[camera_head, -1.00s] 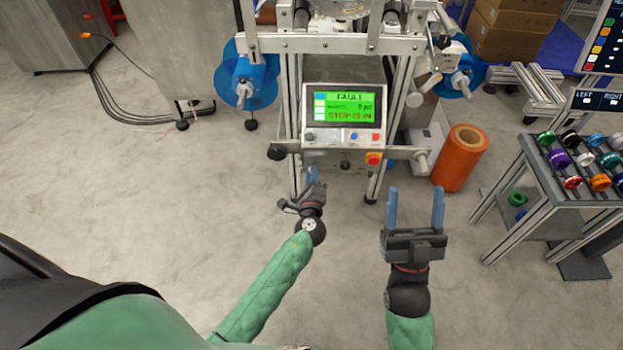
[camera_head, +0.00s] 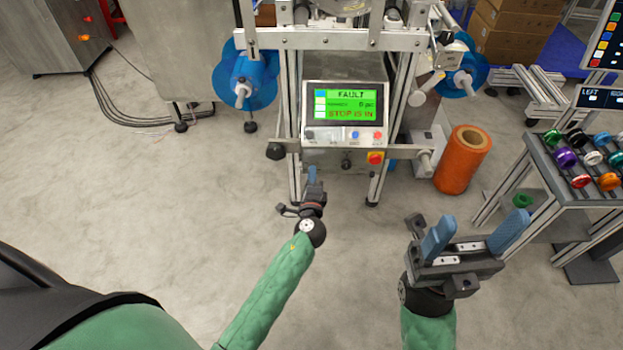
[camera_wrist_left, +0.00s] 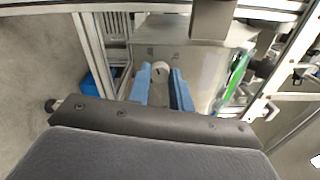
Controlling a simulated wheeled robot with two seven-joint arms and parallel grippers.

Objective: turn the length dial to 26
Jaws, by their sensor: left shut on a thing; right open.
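In the left wrist view a small pale round dial (camera_wrist_left: 160,69) with a dark mark sits on the face of a grey box. My left gripper (camera_wrist_left: 161,80) is shut on it, one blue finger on each side. I cannot read any number on the dial. In the head view my left gripper (camera_head: 313,174) is just below the front of the machine, and the dial is hidden. The machine's control panel (camera_head: 344,115) has a green screen reading "FAULT" and "STOP IS IN". My right gripper (camera_head: 474,235) is open and empty, at the lower right over the floor.
A red button on a yellow base (camera_head: 375,158) is under the panel's right side. An orange roll (camera_head: 462,160) stands on the floor to the right. A rack (camera_head: 570,180) with several coloured reels is at the far right.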

